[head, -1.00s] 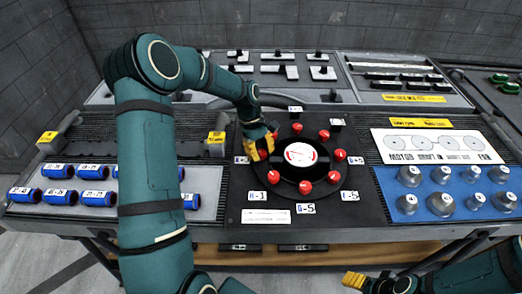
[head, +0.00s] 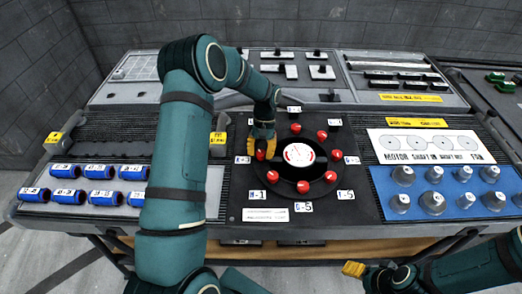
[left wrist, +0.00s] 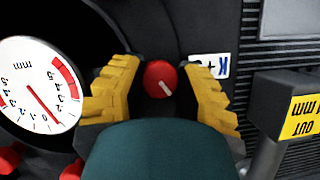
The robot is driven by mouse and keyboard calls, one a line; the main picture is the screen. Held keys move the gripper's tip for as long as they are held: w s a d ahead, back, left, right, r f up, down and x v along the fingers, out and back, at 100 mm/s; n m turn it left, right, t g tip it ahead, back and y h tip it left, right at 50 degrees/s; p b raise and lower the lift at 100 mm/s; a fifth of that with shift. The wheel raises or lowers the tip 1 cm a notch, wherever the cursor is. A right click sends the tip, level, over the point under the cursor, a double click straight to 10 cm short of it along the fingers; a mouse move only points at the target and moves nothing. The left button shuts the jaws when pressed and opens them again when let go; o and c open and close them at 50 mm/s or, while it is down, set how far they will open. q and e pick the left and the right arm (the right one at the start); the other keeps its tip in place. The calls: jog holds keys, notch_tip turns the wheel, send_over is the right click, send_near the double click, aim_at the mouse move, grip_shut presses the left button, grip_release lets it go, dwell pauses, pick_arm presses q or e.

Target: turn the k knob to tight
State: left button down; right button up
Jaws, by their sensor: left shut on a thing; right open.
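The K knob (left wrist: 158,78) is round and red with a white pointer line, which points to the lower right in the left wrist view. Its label (left wrist: 215,66) reads K and is upside down there. My left gripper (left wrist: 160,85) is shut on the knob, one yellow finger on each side. In the head view my left gripper (head: 263,143) is at the left of the black dial plate (head: 285,182) and mostly hides the knob. A white round gauge (head: 299,154) sits at the plate's centre. My right gripper (head: 355,268) is open and empty, low in front of the console.
Several other red knobs (head: 331,176) ring the gauge, with labels beside them. Blue cylinders (head: 100,197) lie at the left, partly behind my left arm. Grey knobs (head: 432,202) stand on a blue panel at the right. A yellow-tagged post (left wrist: 275,120) stands close to the left gripper.

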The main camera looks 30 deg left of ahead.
pick_arm(q)
jog(key=m+y, duration=0.1)
jog(key=m, duration=0.2)
jog(key=m+y, duration=0.1)
jog(key=m, duration=0.2)
jog(key=shift+s+d+f+p, duration=0.1)
jog(key=shift+s+f+p, duration=0.1)
jog(key=shift+p, duration=0.15)
jog(key=shift+m+y, duration=0.3)
jog(key=c, duration=0.6)
grip_release()
jog(key=shift+r, duration=0.1)
jog(key=shift+w, duration=0.1)
jog(key=shift+w+r, duration=0.25)
jog(key=shift+r, duration=0.2)
jog(key=v, duration=1.1)
